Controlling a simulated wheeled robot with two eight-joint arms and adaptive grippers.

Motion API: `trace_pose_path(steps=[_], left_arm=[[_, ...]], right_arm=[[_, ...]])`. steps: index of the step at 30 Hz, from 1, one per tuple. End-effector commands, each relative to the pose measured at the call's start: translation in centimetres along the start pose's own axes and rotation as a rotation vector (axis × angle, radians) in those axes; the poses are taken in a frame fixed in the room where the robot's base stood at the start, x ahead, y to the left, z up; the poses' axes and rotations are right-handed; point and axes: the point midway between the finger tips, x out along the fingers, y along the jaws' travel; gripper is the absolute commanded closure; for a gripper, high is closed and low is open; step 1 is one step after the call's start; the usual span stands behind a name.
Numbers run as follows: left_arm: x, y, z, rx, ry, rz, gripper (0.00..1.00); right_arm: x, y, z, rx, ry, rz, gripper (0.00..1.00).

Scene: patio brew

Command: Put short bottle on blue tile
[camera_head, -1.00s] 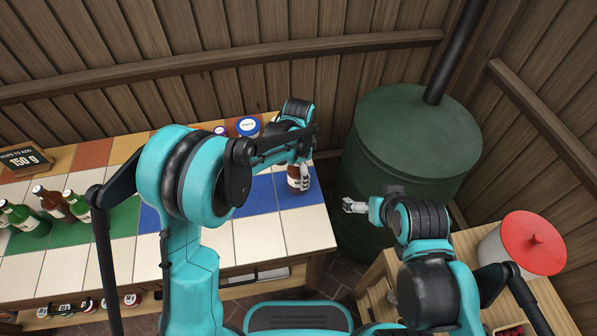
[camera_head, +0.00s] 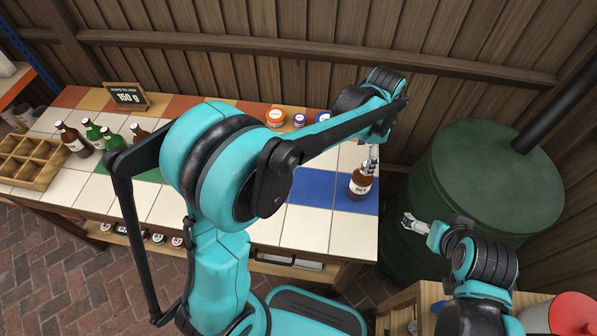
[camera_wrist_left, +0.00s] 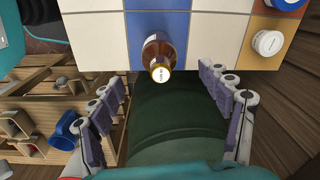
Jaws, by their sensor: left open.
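A brown bottle (camera_head: 360,184) with a pale label stands upright on the blue tile area (camera_head: 316,187) near the table's right end. In the left wrist view the brown bottle (camera_wrist_left: 158,50) shows its pale cap toward the camera, on the blue strip (camera_wrist_left: 158,22). My left gripper (camera_head: 373,158) is just above and behind the bottle in the head view. In the wrist view its fingers (camera_wrist_left: 160,88) are spread wide, with nothing between them. My right gripper (camera_head: 413,223) is off the table's right side, beside the green tank; its finger opening is too small to judge.
Brown and green bottles (camera_head: 93,133) stand at the table's left, beside a wooden crate (camera_head: 28,160). Small jars (camera_head: 276,117) and a sign (camera_head: 127,96) line the back. A green tank (camera_head: 485,175) stands right of the table. A red-lidded pot (camera_head: 572,313) is at lower right.

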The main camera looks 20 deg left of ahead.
Motion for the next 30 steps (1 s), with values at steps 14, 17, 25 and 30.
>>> trace_pose_path(steps=[14, 17, 25, 30], left_arm=[[-7.5, 5.6, 16.0, -0.745, 0.296, -0.247, 0.22], [-7.3, 7.2, 18.5, -0.885, 0.368, -0.286, 0.22], [-6.1, 9.3, 21.9, -1.098, 0.491, -0.34, 0.22], [-6.0, 9.4, 22.1, -1.118, 0.504, -0.344, 0.22]], right_arm=[[0.0, 0.0, 0.0, 0.0, 0.0, 0.0, 0.0], [0.0, 0.0, 0.0, 0.0, 0.0, 0.0, 0.0], [0.0, 0.0, 0.0, 0.0, 0.0, 0.0, 0.0], [0.0, 0.0, 0.0, 0.0, 0.0, 0.0, 0.0]])
